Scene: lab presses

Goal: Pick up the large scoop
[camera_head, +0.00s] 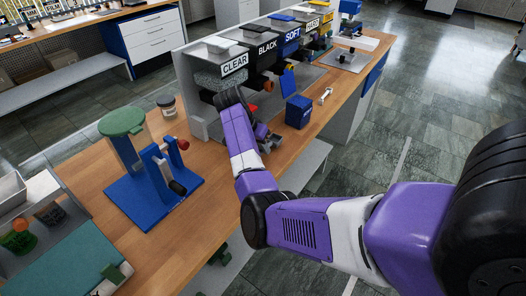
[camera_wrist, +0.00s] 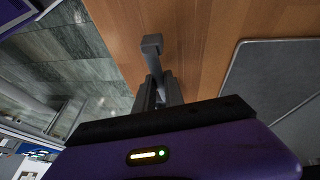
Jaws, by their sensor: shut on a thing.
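My gripper (camera_head: 265,141) is low over the front edge of the wooden bench, beside the labelled dispenser unit. In the wrist view my gripper (camera_wrist: 160,92) is shut on a grey piece with a blocky end, which seems to be the large scoop (camera_wrist: 152,46). The rest of it is hidden behind the fingers and the gripper body. In the head view my arm covers most of that spot. I cannot tell whether the scoop touches the bench.
The dispenser unit (camera_head: 204,99) stands behind my gripper, with a blue box (camera_head: 298,111) to the right. A small pale tool (camera_head: 325,95) lies beyond the box.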

